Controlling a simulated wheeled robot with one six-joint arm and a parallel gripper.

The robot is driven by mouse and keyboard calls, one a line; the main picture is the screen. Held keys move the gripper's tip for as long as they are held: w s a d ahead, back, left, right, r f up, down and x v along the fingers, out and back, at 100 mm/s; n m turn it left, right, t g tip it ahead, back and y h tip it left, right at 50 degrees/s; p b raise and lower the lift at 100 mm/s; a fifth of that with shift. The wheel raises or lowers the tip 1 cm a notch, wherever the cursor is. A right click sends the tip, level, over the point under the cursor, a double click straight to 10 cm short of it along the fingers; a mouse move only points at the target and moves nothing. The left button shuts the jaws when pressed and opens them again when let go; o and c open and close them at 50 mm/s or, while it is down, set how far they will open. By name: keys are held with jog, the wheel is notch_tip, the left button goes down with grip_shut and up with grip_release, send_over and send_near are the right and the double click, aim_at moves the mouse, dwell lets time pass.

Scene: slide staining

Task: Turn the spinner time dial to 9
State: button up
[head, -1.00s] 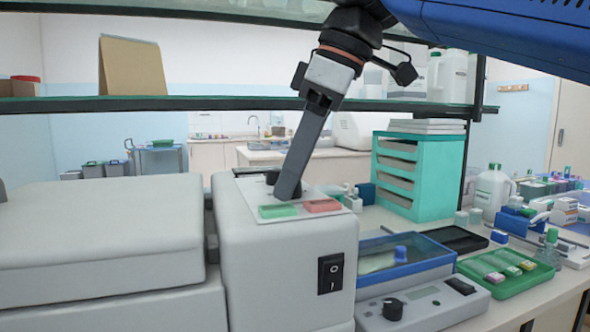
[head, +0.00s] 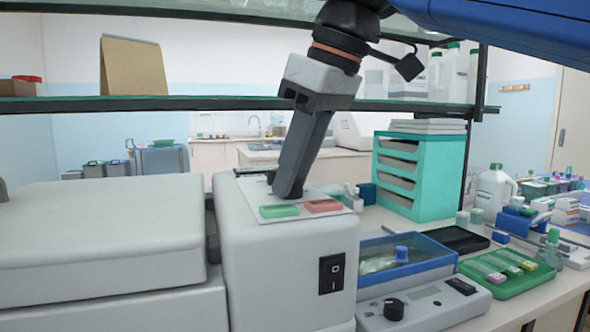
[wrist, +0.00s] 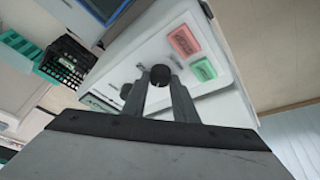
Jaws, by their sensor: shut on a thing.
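The spinner (head: 290,250) is a pale grey box with a sloping white top panel carrying a green button (head: 279,211) and a red button (head: 323,206). My gripper (head: 287,192) reaches down to the panel behind the buttons. In the wrist view a round black dial (wrist: 160,75) sits between my gripper's fingertips (wrist: 160,80), and the fingers are shut on it. The fingers hide the gripped dial in the head view. Its pointer and scale marks are too small to read.
A rocker switch (head: 331,272) is on the spinner's front. A blue-rimmed box (head: 420,265) and a small device with a knob (head: 393,309) stand to the right, near a green tray (head: 510,285). A glass shelf (head: 200,103) crosses behind my arm.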

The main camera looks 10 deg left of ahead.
jog(key=m+t, duration=0.1)
jog(key=m, duration=0.2)
jog(key=m+h, duration=0.1)
jog(key=m, duration=0.2)
jog(key=shift+s+a+r+t, duration=0.1)
jog(key=shift+t, duration=0.3)
dwell(0.3)
jog(key=o, duration=1)
jog(key=shift+o, duration=0.2)
